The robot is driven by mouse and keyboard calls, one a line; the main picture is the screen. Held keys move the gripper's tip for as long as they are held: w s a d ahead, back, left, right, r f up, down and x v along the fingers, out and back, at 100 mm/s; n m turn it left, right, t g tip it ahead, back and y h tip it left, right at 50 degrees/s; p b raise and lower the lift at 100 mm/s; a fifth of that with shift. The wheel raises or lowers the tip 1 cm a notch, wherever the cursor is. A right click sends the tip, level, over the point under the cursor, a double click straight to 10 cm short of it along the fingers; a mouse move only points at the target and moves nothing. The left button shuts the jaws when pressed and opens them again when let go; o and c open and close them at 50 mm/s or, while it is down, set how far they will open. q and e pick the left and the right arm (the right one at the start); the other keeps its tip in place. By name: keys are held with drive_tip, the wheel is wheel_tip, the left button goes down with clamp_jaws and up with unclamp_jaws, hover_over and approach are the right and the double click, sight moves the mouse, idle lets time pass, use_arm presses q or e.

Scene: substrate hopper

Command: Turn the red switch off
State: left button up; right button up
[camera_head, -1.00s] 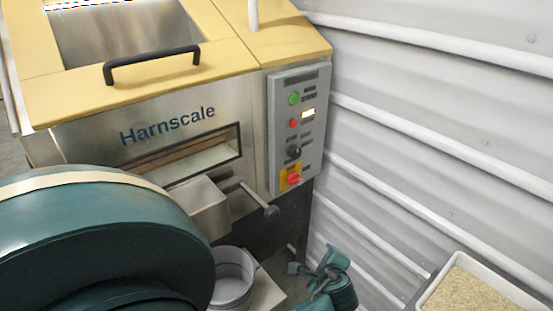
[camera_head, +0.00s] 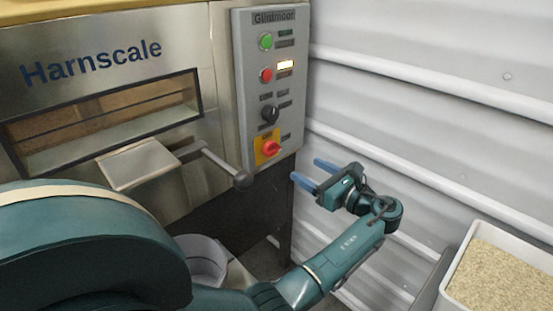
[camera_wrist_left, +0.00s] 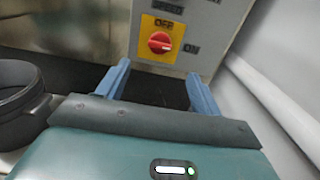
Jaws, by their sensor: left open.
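The red switch (camera_head: 271,148) is a rotary knob on a yellow plate, low on the grey control panel (camera_head: 285,90) of the Harnscale machine. In the left wrist view the red switch (camera_wrist_left: 160,42) shows close ahead, with OFF printed above it and ON at its lower right. Its white mark appears to point toward ON. My left gripper (camera_head: 308,173) is open and empty, right of and a little below the switch, apart from it. Its two blue fingers (camera_wrist_left: 158,84) point toward the panel in the wrist view. My right gripper is not seen.
A lever with a dark ball end (camera_head: 241,179) sticks out left of the switch, beside a metal chute (camera_head: 138,166). A round bucket (camera_head: 203,258) stands below. A white tray of grain (camera_head: 497,277) is at lower right. A ribbed white wall (camera_head: 430,110) bounds the right side.

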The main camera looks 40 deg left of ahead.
sight(276, 152)
use_arm(q)
drive_tip(key=a, duration=0.4)
drive_tip(key=a+b, duration=0.1)
drive_tip(key=a, duration=0.3)
drive_tip(key=w+a+b, duration=0.1)
drive_tip(key=a, duration=0.2)
drive_tip(key=shift+a, duration=0.4)
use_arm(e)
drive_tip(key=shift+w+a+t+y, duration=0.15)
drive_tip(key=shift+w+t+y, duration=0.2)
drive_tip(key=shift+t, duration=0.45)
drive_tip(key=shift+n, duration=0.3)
use_arm(q)
drive_tip(key=c, duration=1)
